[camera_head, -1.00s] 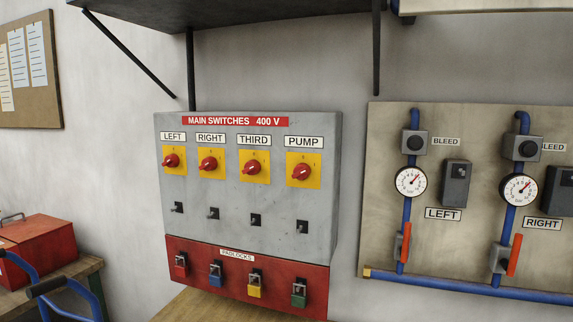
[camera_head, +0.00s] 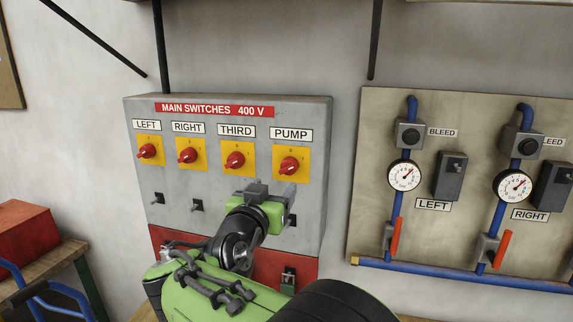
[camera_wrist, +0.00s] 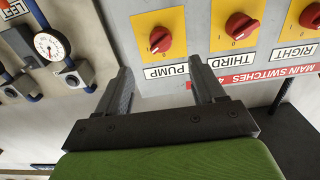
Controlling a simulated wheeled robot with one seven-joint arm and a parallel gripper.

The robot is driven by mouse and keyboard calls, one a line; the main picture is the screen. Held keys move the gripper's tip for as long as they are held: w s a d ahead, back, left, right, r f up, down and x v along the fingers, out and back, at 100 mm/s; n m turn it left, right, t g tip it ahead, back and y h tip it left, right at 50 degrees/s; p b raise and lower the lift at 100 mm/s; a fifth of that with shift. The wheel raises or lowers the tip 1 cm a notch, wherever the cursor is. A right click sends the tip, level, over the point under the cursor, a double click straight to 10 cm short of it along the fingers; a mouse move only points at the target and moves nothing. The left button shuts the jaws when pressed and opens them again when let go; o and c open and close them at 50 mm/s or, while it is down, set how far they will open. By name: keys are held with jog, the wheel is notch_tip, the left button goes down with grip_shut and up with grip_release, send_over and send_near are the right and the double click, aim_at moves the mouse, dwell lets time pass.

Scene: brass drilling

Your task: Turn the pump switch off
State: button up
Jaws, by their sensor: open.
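The pump switch (camera_head: 289,166) is a red rotary knob on a yellow plate under the PUMP label (camera_head: 291,135), on the grey main switch box (camera_head: 175,214). Its knob sits diagonally, tilted up to the right in the head view. In the wrist view, which is upside down, the pump switch (camera_wrist: 160,40) lies just beyond my fingertips, roughly midway between them. My gripper (camera_head: 268,188) is just below the pump switch in the head view. In the wrist view my gripper (camera_wrist: 161,70) is open and empty, with no contact visible.
The third (camera_head: 235,161), right (camera_head: 188,156) and left (camera_head: 148,151) switches sit in a row to the left. A gauge panel (camera_head: 365,150) with blue pipes stands to the right. My arm hides most of the red padlock strip (camera_head: 305,268).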

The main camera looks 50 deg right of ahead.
aim_at(287, 171)
jog(key=p+x, duration=0.3)
jog(key=x, duration=0.8)
jog(key=shift+a, duration=0.2)
jog(key=c, duration=1)
jog(key=n, duration=0.5)
jog(key=shift+n+b, duration=0.4)
jog(key=n+p, duration=0.1)
jog(key=n, duration=0.5)
jog(key=o, duration=1)
